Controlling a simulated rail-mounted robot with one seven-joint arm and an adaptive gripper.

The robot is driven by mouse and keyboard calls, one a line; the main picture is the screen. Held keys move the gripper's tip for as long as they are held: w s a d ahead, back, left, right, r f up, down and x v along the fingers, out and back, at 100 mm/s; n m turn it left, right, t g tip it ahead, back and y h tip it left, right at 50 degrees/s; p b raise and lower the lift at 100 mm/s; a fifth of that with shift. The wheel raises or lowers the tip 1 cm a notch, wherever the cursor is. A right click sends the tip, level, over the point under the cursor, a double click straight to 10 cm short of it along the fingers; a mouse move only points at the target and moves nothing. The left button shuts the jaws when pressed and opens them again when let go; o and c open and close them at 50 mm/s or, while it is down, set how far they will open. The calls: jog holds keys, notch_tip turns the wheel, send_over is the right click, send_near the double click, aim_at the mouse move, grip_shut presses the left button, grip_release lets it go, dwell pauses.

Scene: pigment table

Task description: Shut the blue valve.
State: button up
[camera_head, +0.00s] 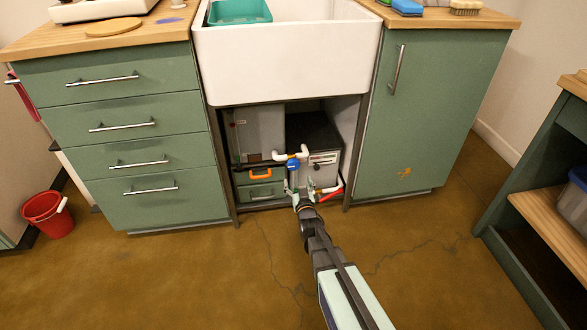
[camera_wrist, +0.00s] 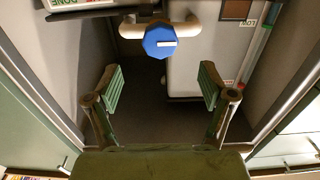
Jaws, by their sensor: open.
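The blue valve (camera_head: 293,163) is a small faceted knob on a white pipe (camera_head: 280,155) in the open bay under the sink. In the wrist view the blue valve (camera_wrist: 158,41) shows face on, with a white mark running from its middle toward the right. My gripper (camera_head: 303,192) reaches into the front of the bay, just below the valve. In the wrist view my gripper (camera_wrist: 159,88) is open and empty, its two green-padded fingers wide apart. The valve appears beyond and above the gap between the fingers, and nothing touches it.
A grey box (camera_head: 320,160) and a green case with an orange handle (camera_head: 260,174) stand in the bay. Green drawers (camera_head: 125,130) and a cabinet door (camera_head: 425,115) flank it. A white sink (camera_head: 285,60) overhangs it. A red bucket (camera_head: 48,214) stands far left.

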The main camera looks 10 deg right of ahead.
aim_at(294, 167)
jog(key=w+b, duration=0.2)
jog(key=w, duration=0.8)
jog(key=c, duration=1.1)
